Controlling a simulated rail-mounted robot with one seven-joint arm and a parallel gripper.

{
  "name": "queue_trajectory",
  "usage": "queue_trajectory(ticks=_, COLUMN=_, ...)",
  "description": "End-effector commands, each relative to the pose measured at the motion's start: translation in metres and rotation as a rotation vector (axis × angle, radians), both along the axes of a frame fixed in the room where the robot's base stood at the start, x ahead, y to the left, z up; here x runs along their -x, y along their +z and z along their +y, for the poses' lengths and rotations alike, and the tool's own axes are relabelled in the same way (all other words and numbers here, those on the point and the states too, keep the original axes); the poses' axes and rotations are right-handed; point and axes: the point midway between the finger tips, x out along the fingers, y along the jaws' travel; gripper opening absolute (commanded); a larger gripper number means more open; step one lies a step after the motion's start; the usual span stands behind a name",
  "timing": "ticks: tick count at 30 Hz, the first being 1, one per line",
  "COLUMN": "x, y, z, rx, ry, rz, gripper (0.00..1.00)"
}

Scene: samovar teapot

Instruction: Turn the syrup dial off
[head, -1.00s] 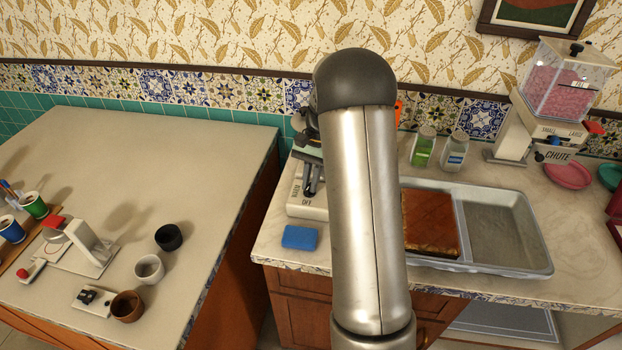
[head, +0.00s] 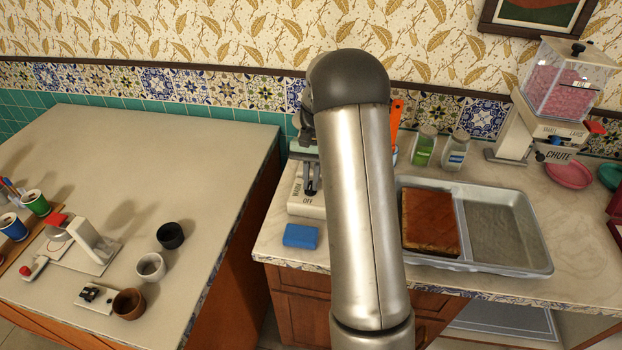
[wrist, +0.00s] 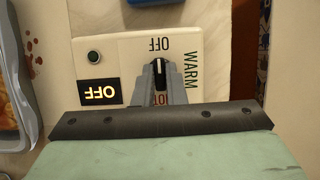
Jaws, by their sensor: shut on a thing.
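The syrup dial is a dark knob (wrist: 159,68) with a white pointer mark on a cream control box (wrist: 125,50), marked OFF, WARM and a partly hidden HOT. The pointer faces the OFF label. A lit display (wrist: 100,92) on the box reads OFF. My gripper (wrist: 160,84) is shut on the dial, a grey finger on either side of it, and hides part of it. In the head view my gripper (head: 311,187) stands over the box (head: 305,209) on the right counter, partly hidden by my arm.
A blue block (head: 300,236) lies in front of the box. A grey tray (head: 505,229) with a brown slab (head: 430,222) is right of my arm. Two jars (head: 424,146) stand behind it. A floor gap separates the left counter (head: 150,140).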

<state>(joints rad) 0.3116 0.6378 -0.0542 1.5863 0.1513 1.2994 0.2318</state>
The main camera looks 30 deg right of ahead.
Motion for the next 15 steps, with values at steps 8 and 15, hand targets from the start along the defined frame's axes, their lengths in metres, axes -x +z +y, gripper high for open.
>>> queue_trajectory(ticks=8, x=-0.0004, y=0.0009, z=-0.0002, rx=0.001, ry=0.001, rz=-0.002, gripper=0.33)
queue_trajectory(ticks=15, x=-0.0025, y=0.0051, z=-0.0017, rx=0.002, ry=0.000, rz=-0.004, gripper=0.33)
